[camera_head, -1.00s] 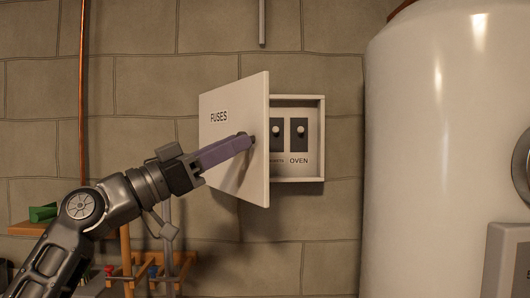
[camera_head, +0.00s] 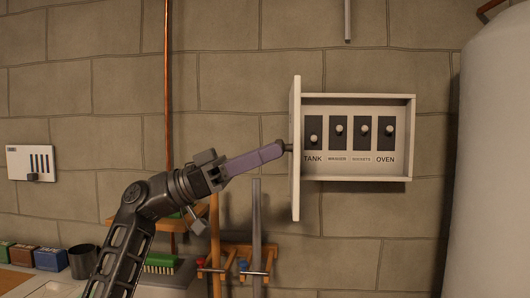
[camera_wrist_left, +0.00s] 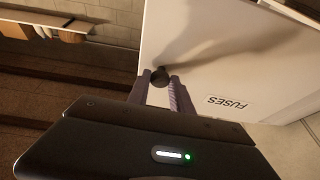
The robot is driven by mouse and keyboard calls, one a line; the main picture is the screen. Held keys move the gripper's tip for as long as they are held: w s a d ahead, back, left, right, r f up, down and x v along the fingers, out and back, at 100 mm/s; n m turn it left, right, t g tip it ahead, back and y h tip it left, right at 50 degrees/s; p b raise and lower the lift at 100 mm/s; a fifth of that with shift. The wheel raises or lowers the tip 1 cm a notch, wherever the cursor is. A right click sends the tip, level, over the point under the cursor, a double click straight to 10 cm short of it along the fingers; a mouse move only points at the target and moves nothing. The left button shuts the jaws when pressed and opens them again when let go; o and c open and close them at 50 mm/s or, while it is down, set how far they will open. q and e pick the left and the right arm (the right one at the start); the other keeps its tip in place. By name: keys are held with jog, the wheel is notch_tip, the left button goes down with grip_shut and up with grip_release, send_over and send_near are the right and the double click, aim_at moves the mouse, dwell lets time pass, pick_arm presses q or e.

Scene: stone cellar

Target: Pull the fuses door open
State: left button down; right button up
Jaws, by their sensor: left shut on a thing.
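The white fuses door (camera_head: 296,150) stands swung out from its box and shows nearly edge-on in the head view. The open fuse box (camera_head: 408,140) holds several dark switches with pale knobs, with labels such as TANK and OVEN. My left gripper (camera_head: 282,147) reaches the door from the left, its purple fingers shut on the dark door knob (camera_head: 288,147). In the left wrist view the fingers of my left gripper (camera_wrist_left: 160,84) sit around the round knob (camera_wrist_left: 160,76), beside the FUSES label on the door (camera_wrist_left: 215,50). My right gripper is not in view.
A large white tank (camera_head: 500,170) stands to the right of the box. A copper pipe (camera_head: 167,90) runs down the wall at left. A wooden rack (camera_head: 240,262) and a green brush (camera_head: 160,262) are below. Small boxes (camera_head: 50,259) stand at lower left.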

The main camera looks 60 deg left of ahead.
pick_arm(q)
jog(key=shift+r, duration=0.2)
jog(key=c, duration=1.1)
grip_release()
jog(key=shift+f, duration=0.1)
jog(key=shift+c, duration=0.2)
jog(key=v, duration=0.7)
jog(key=shift+s+a+f, duration=0.15)
jog(key=shift+s+a, duration=0.05)
jog(key=shift+s, duration=0.1)
